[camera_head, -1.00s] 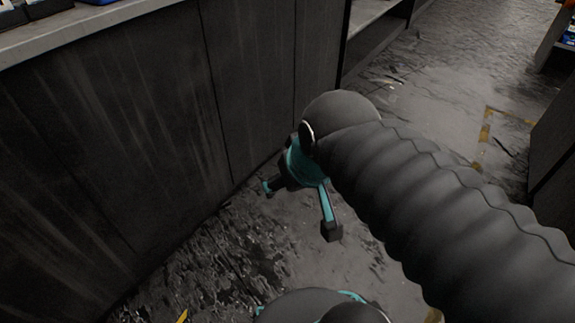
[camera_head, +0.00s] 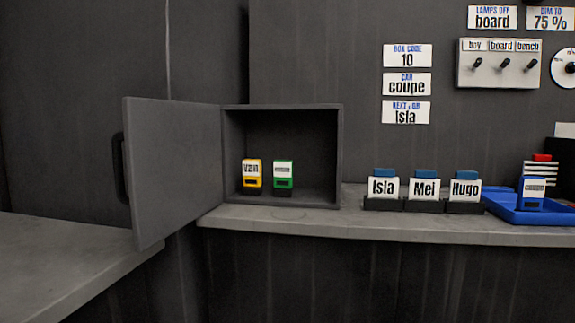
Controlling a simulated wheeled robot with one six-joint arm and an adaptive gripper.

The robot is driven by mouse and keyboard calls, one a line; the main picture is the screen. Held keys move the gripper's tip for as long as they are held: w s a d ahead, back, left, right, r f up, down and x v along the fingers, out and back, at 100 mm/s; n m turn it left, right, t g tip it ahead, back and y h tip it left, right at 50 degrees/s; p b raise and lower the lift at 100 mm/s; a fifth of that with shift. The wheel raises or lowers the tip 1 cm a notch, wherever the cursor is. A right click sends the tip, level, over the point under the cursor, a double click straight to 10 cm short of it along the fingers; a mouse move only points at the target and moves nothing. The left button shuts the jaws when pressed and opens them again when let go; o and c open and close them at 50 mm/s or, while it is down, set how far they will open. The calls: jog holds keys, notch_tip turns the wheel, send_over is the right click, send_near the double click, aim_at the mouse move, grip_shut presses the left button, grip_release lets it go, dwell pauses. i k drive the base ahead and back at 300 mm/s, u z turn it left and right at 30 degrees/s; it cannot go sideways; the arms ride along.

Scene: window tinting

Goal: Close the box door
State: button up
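The grey box (camera_head: 338,150) stands on the counter at the left of centre, with its front facing me. Its door (camera_head: 178,165) is hinged on the left edge and stands wide open, swung out to the left and towards me. A dark handle (camera_head: 119,168) sits on the door's free edge at the left. Inside the box stand a yellow-and-white item (camera_head: 252,175) and a green-and-white item (camera_head: 283,177). My gripper is not in the present view.
The counter (camera_head: 350,222) runs to the right, with blocks labelled Isla (camera_head: 383,188), Mei (camera_head: 424,188) and Hugo (camera_head: 465,188), and a blue tray (camera_head: 505,210). Another counter (camera_head: 70,260) lies at the lower left. Signs and a switch panel (camera_head: 500,80) are on the wall.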

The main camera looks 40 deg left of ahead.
aim_at(174, 149)
jog(key=u, duration=1.75)
jog(key=k, duration=1.1)
jog(key=u, duration=0.9)
jog(key=i, duration=1.1)
jog(key=z, duration=0.4)
